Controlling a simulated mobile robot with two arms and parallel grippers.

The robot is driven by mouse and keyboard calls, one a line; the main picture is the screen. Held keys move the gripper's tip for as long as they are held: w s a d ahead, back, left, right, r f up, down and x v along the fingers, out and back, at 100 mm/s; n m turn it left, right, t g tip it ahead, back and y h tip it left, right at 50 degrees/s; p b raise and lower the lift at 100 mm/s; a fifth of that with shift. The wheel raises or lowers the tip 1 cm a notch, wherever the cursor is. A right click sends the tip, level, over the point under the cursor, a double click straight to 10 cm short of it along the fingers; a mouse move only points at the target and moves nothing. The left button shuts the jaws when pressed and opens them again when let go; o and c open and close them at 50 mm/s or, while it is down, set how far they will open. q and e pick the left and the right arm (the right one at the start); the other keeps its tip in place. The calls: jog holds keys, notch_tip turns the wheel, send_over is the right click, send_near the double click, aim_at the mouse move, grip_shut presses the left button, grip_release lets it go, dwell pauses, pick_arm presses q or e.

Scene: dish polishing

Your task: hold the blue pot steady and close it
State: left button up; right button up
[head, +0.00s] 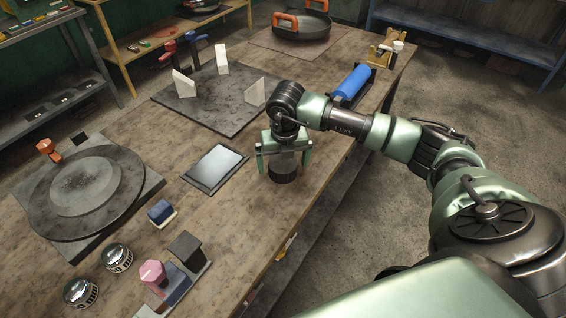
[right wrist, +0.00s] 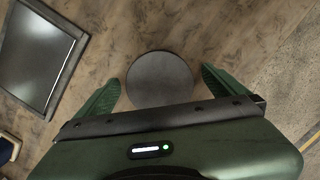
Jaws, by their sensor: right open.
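My right gripper (head: 283,163) points down over the table's right edge area, its green fingers apart. A dark grey round piece (head: 284,176) with a flat top stands on the table below and between the fingers. In the right wrist view this round piece (right wrist: 159,79) lies between the two open fingers, with a gap at each side. I cannot tell whether it is a lid or a pot. I cannot make out a clearly blue pot. A blue cylinder (head: 353,83) lies on a dark stand farther back. My left gripper is not in view.
A dark framed tablet (head: 216,168) lies left of the gripper. A round turntable (head: 88,190) is at far left. A blue block (head: 161,211), metal domes (head: 117,257) and a pink-topped tool (head: 152,273) sit nearer. A pan with orange handles (head: 300,24) stands at the back.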

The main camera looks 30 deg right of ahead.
aim_at(283, 163)
jog(key=shift+f, duration=0.15)
jog(key=c, duration=1.5)
notch_tip(283, 163, up, 20)
jog(key=b, duration=0.3)
